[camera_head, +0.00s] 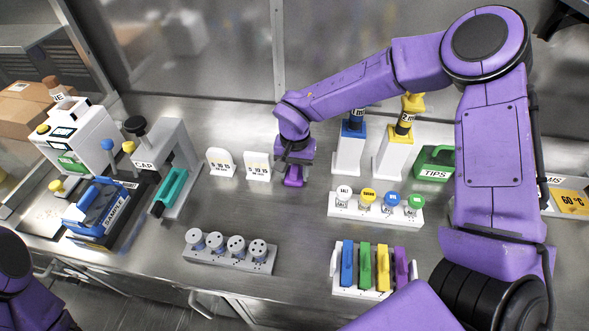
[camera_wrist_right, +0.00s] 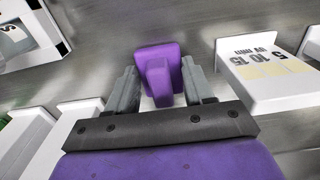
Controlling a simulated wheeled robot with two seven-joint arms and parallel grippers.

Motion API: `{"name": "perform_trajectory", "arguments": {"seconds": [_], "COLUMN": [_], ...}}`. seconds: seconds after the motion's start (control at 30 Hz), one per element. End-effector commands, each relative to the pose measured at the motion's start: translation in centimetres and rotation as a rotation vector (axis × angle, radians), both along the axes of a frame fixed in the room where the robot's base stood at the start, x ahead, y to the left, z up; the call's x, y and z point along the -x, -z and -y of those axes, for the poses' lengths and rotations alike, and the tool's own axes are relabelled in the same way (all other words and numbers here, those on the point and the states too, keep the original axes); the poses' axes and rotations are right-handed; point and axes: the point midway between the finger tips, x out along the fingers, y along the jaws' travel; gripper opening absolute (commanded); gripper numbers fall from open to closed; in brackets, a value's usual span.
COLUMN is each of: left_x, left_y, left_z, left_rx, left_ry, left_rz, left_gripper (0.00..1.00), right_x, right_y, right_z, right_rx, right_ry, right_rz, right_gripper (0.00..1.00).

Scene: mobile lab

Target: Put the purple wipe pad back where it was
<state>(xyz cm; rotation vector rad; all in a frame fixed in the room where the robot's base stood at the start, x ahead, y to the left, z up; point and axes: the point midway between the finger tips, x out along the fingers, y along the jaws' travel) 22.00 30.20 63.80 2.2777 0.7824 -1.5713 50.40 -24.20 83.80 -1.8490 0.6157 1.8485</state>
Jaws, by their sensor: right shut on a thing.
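The purple wipe pad (camera_head: 293,182) is between the fingers of my right gripper (camera_head: 297,165), just above or on the steel bench; I cannot tell if it touches. The pad is just right of two small white signs. Of my left arm only a purple link shows at the lower left; its gripper is out of view.
Two white signs (camera_head: 257,166) stand close left of the pad. A white rack (camera_head: 345,285) with blue, green, yellow and purple pieces is at the front right. A row of capped jars (camera_head: 375,210) stands behind it. A grey holder (camera_head: 230,255) is at the front; bench between is clear.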

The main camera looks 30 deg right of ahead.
Motion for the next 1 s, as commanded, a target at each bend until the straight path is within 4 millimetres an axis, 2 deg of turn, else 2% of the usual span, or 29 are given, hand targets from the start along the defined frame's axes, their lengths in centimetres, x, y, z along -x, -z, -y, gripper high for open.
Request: {"name": "perform_trajectory", "arguments": {"seconds": [0.17,0.2,0.23,0.27,0.53,0.63,1.0], "left_x": [0.0,0.0,0.0,0.0,0.0,0.0,0.0], "left_y": [0.0,0.0,0.0,0.0,0.0,0.0,0.1], "left_z": [0.0,0.0,0.0,0.0,0.0,0.0,0.0], "left_rx": [0.000,0.000,0.000,0.000,0.000,0.000,0.000], "left_ry": [0.000,0.000,0.000,0.000,0.000,0.000,0.000], "left_rz": [0.000,0.000,0.000,0.000,0.000,0.000,0.000], "left_gripper": [0.94,0.94,0.94,0.94,0.94,0.94,0.94], "right_x": [0.0,0.0,0.0,0.0,0.0,-0.1,0.0], "right_y": [0.3,0.3,0.3,0.3,0.1,-0.8,-9.7], "right_z": [0.0,0.0,0.0,0.0,0.0,0.0,0.0], "right_rx": [-0.001,-0.001,-0.001,-0.001,0.000,-0.001,-0.003], "right_ry": [0.001,0.000,0.000,0.000,0.000,0.000,0.001], "right_rz": [-0.002,-0.001,-0.001,-0.001,0.000,0.002,0.003], "right_gripper": [0.18,0.65,0.75,0.78,0.78,0.78,0.78]}}
